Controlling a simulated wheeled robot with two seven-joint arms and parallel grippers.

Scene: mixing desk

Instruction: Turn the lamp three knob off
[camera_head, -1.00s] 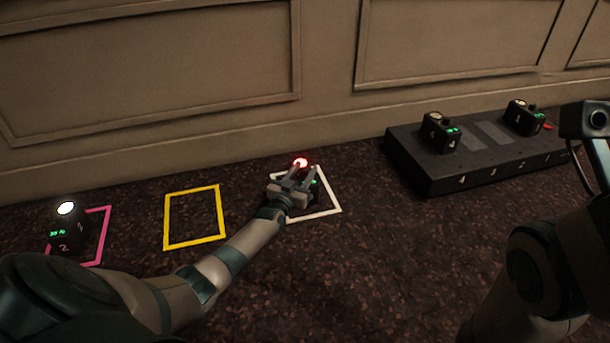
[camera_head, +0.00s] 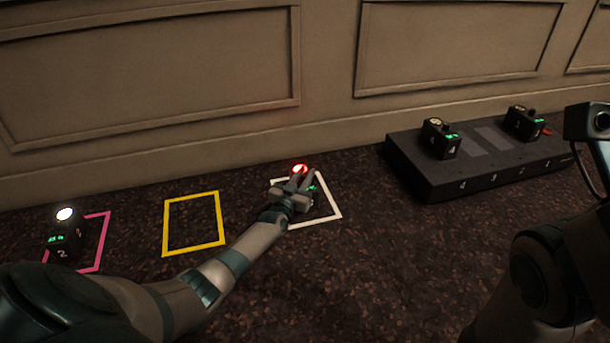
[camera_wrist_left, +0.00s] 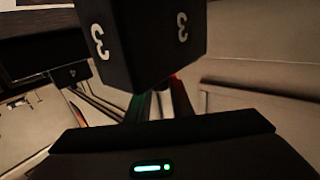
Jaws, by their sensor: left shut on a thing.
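Lamp three is a small dark box mostly hidden behind my left gripper (camera_head: 301,181) in the head view. Its round top (camera_head: 299,168) glows red and a green light shows at its side. It stands inside the white square outline (camera_head: 333,205). In the left wrist view the black box with white 3s (camera_wrist_left: 150,40) fills the upper middle, close to the gripper. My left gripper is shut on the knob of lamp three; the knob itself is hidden. My right arm is at the right edge, with its gripper out of view.
Lamp two (camera_head: 64,232), lit white, stands by the pink outline (camera_head: 104,235) at left. The yellow outline (camera_head: 194,198) is empty. A black numbered rack (camera_head: 430,182) at right holds two lamps, one marked 4 (camera_head: 440,139) and another (camera_head: 523,123). A panelled wall (camera_head: 330,115) runs behind.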

